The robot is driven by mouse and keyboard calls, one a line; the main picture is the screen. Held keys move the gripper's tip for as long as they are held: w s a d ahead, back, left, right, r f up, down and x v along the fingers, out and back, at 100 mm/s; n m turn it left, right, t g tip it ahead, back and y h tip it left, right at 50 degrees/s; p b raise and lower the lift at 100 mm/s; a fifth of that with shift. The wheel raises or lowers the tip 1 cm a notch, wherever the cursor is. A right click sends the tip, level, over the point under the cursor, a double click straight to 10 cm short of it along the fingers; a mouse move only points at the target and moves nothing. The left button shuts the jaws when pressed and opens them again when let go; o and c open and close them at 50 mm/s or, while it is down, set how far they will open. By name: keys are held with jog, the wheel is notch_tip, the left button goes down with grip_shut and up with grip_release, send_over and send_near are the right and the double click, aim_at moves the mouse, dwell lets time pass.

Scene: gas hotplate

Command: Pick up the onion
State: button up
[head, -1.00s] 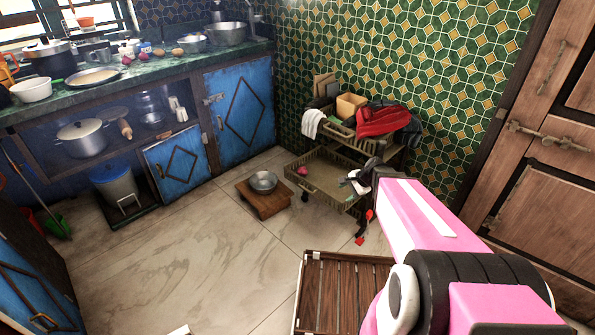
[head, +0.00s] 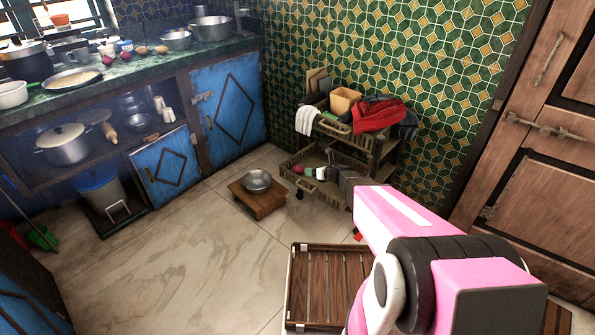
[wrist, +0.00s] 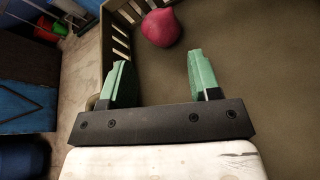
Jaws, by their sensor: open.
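A round pinkish-red onion (wrist: 160,27) lies on the floor of the open slatted drawer, by its slatted wall, in the wrist view. It is a small reddish spot in the head view (head: 297,168). My gripper (wrist: 156,68) is open and empty, its two green fingertips apart. In the wrist view the onion appears beyond the fingertips, roughly in line with the gap between them and not between them. In the head view my gripper (head: 314,172) is over the drawer (head: 330,192), just right of the onion.
Above the drawer, the rack holds a red cloth (head: 378,117), a white cloth (head: 306,120) and a tan box (head: 344,99). A low wooden stool (head: 262,206) with a metal bowl (head: 257,181) stands left of the drawer. A slatted wooden piece (head: 325,275) lies in front. Left-centre floor is clear.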

aim_at(301, 168)
jog(key=x, duration=0.8)
jog(key=shift+w+a, duration=0.1)
jog(key=shift+w, duration=0.15)
jog(key=c, duration=0.6)
